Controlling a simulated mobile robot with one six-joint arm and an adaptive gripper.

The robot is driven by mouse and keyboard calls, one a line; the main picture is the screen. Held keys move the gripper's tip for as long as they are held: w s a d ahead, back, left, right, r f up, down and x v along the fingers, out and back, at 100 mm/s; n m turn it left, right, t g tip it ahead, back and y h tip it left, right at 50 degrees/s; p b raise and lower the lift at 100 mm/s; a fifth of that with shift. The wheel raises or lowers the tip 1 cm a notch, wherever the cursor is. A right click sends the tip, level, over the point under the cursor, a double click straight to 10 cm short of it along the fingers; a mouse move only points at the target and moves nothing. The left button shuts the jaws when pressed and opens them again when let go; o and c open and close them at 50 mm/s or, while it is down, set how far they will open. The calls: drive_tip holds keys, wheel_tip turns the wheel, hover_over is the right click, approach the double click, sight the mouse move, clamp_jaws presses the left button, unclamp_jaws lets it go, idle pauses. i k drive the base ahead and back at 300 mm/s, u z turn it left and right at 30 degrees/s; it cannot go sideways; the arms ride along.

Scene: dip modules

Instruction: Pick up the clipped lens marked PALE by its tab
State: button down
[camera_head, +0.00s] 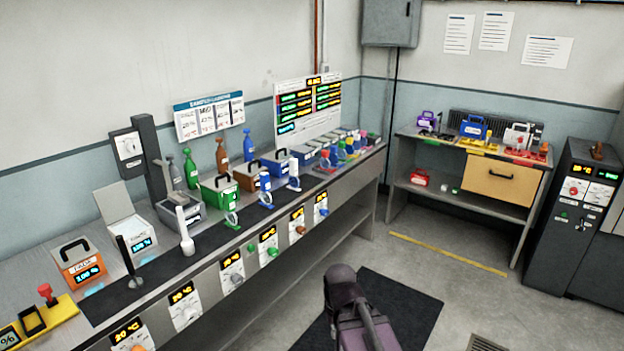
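No lens can be made out as the one marked PALE; most lettering is too small to read. A dark purple part of my arm rises at the bottom centre; my gripper's fingertips do not show.
The long bench (350,215) runs along the left wall, crowded with handled boxes, bottles and front dials. A side table (425,150) stands at the back right, beside a dark cabinet (577,235). A black floor mat (405,305) lies right of the bench; the floor looks clear.

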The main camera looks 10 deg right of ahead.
sight(294, 182)
drive_tip(key=z, duration=0.35)
drive_tip(key=i, duration=2)
drive_tip(key=u, duration=0.6)
